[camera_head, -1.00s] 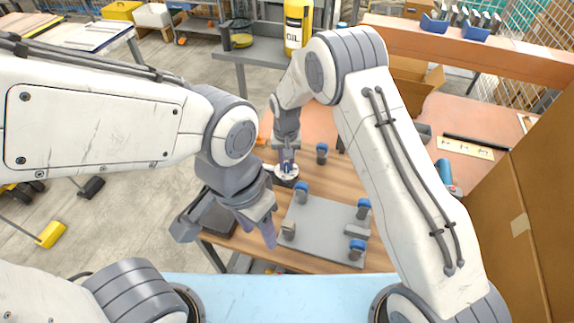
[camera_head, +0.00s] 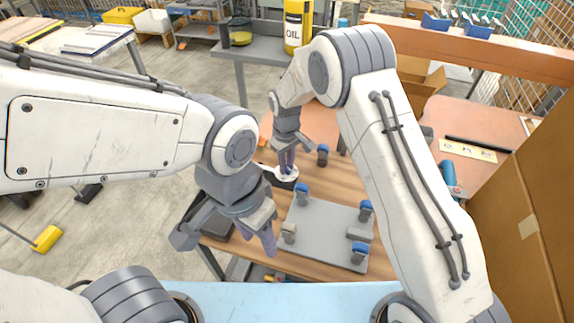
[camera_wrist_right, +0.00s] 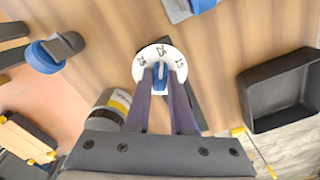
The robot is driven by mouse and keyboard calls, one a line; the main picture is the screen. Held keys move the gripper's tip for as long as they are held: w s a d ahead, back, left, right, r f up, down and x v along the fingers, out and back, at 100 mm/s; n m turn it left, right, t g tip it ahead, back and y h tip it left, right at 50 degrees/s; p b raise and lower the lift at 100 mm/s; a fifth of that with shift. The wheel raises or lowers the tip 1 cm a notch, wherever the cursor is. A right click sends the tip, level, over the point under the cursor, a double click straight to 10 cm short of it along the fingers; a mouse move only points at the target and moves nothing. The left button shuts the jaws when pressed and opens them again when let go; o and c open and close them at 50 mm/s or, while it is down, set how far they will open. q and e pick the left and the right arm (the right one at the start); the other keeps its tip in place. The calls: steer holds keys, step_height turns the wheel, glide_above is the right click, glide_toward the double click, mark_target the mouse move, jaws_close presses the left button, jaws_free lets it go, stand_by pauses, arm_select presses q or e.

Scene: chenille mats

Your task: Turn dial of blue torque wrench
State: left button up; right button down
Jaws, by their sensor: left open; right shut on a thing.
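A round white dial (camera_head: 288,177) with black numbers and a blue knob stands on the wooden table in the head view. The dial (camera_wrist_right: 146,61) fills the middle of the right wrist view, with its blue knob (camera_wrist_right: 160,75). My right gripper (camera_head: 286,166) reaches down on the dial, and its two fingers (camera_wrist_right: 160,85) are closed on either side of the blue knob. A dark part lies under the dial; most of it is hidden. My left gripper (camera_head: 228,240) is open and empty over the table's left edge, apart from the dial.
A grey board (camera_head: 325,222) with several blue-topped pieces around it lies right of the dial. A dark open tray (camera_wrist_right: 285,88) is to the right in the wrist view. A cardboard wall (camera_head: 545,220) closes the right side.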

stand_by(0.3)
steer(key=c, duration=0.8)
jaws_free()
steer(key=shift+o, duration=0.2)
steer(key=shift+r, duration=0.1)
step_height(320, 180, up, 10)
steer(key=b, duration=0.2)
steer(key=shift+r, duration=0.15)
